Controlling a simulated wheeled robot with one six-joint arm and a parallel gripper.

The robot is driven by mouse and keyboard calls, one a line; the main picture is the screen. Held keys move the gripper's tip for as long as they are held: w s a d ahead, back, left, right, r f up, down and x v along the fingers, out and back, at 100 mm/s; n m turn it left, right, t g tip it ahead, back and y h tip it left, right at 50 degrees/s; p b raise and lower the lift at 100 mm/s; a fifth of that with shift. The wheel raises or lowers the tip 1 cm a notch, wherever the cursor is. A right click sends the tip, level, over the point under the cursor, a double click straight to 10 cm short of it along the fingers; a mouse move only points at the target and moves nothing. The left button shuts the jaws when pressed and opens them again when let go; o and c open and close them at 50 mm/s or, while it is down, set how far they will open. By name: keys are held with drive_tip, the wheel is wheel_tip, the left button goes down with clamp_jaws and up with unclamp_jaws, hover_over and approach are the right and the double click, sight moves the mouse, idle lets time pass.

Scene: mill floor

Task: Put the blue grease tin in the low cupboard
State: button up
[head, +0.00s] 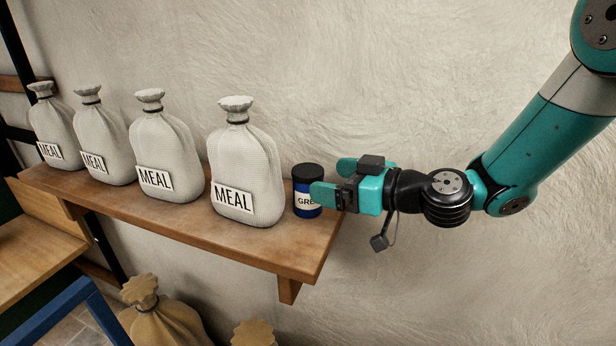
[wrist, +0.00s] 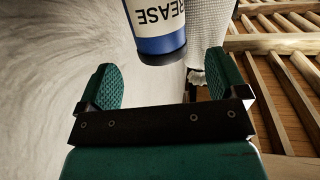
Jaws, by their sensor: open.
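The blue grease tin (head: 301,209), with a black lid and a pale label, stands upright at the right end of a wooden wall shelf (head: 262,254). My gripper (head: 330,180) is open at the tin's right side, with one finger in front of part of the label and the other behind. In the wrist view the tin (wrist: 158,44) is ahead of my open fingers (wrist: 160,88), between their lines and apart from the palm. Whether a finger touches the tin cannot be told. No low cupboard can be made out.
Several white meal sacks (head: 245,175) stand in a row on the shelf, the nearest just left of the tin. Tan sacks (head: 165,322) stand below. A blue frame (head: 70,305) is at lower left. The plastered wall (head: 400,80) lies close behind the shelf.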

sight(322, 176)
drive_tip(key=p+x, duration=0.4)
drive_tip(key=x, duration=0.1)
drive_tip(key=shift+a+r+p, duration=0.15)
drive_tip(key=shift+r+p, duration=0.1)
drive_tip(key=shift+p, duration=0.05)
drive_tip(key=shift+w+a+f, duration=0.15)
drive_tip(key=shift+a+f, duration=0.1)
drive_tip(key=shift+c, duration=0.2)
drive_tip(key=c, duration=1.2)
drive_tip(key=shift+r+b, duration=0.1)
drive_tip(key=shift+b, duration=0.25)
